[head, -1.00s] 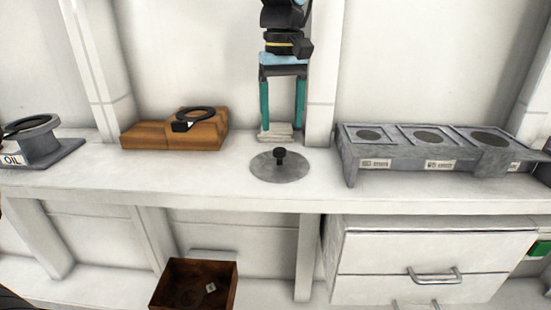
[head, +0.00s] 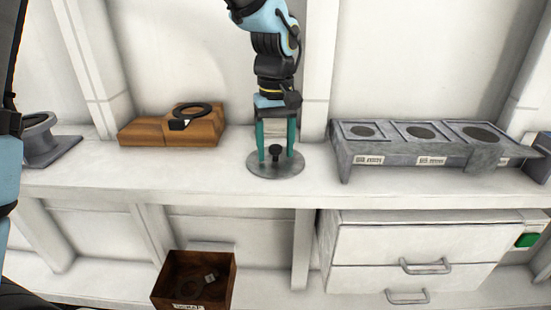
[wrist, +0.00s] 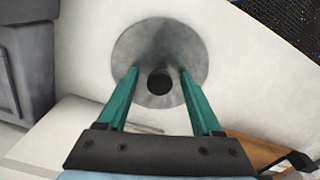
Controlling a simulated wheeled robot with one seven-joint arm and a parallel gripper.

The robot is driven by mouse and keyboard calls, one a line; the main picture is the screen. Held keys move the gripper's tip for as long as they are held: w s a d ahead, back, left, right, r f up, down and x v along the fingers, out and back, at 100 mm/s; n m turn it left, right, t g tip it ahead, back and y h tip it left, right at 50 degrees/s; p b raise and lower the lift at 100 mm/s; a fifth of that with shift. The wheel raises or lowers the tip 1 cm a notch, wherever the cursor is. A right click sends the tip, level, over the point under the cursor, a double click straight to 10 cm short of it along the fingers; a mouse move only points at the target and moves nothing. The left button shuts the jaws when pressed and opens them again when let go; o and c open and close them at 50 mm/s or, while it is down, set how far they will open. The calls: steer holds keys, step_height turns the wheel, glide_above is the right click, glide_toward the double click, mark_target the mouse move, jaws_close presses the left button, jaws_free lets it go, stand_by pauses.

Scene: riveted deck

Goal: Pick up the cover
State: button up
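The cover (head: 287,172) is a flat grey round disc with a dark knob standing up at its middle. It lies on the white shelf in the head view. It also shows in the wrist view (wrist: 140,38). My gripper (head: 275,156) points down over the cover. Its two teal fingers are open, one on each side of the knob, with gaps between the fingers and the knob in the wrist view. The fingertips are low, close to the disc; I cannot tell whether they touch it.
A wooden block (head: 150,133) with a black ring (head: 193,109) is to the left. A grey stand with several round openings (head: 390,150) is to the right. A rusty open box (head: 232,275) and white drawers (head: 375,245) are below the shelf.

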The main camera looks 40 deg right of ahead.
jaws_close()
stand_by(0.3)
stand_by(0.3)
